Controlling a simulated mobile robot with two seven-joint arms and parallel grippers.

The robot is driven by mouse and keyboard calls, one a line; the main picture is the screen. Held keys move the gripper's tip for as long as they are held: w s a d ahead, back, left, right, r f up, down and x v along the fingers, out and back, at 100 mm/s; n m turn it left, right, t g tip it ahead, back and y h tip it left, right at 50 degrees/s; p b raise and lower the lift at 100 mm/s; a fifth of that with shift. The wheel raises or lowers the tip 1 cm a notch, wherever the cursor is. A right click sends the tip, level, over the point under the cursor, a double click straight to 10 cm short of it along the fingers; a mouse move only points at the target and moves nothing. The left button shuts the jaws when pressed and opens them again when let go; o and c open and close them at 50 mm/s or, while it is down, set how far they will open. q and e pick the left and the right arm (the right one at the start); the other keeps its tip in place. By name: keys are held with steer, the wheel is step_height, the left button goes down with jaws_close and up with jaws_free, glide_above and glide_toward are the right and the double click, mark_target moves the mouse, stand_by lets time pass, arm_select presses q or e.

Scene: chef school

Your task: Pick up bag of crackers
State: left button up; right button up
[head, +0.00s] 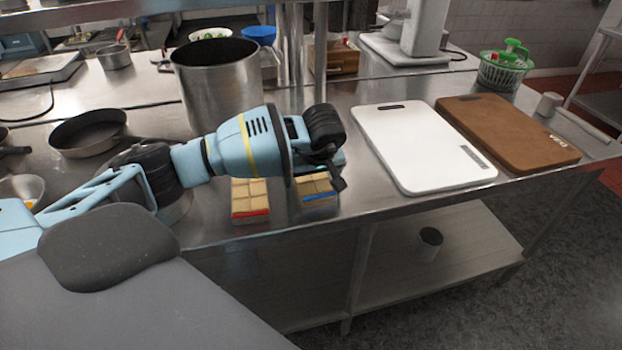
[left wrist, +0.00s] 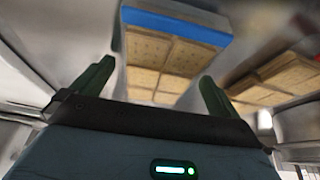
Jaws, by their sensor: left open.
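Two bags of crackers lie side by side at the front edge of the steel counter. One has a red stripe (head: 250,200) and the other has a blue stripe (head: 318,190). My left gripper (head: 338,178) hangs over the blue-striped bag and hides part of it. In the left wrist view the blue-striped bag (left wrist: 172,58) is ahead of my open left gripper (left wrist: 158,72), roughly between its two fingers. Part of another cracker bag (left wrist: 280,82) shows to the right. I cannot tell whether the fingers touch the bag. My right gripper is not in view.
A white cutting board (head: 420,145) and a brown one (head: 510,133) lie to the right. A tall steel pot (head: 218,95) stands behind my left arm, and a dark pan (head: 88,132) sits at the left. The counter between gripper and white board is clear.

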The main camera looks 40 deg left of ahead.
mark_target(312, 179)
arm_select(q)
steer(key=c, duration=1)
steer(key=shift+c, duration=0.2)
steer(key=shift+r, duration=0.2)
steer(key=shift+r, duration=0.2)
step_height(312, 179, up, 3)
steer(key=shift+s+f, duration=0.1)
steer(key=shift+s, duration=0.05)
steer(key=s, duration=0.5)
steer(key=s+r, duration=0.1)
steer(key=s, duration=0.9)
steer(key=shift+s+r+b, duration=0.25)
steer(key=shift+s+b, duration=0.15)
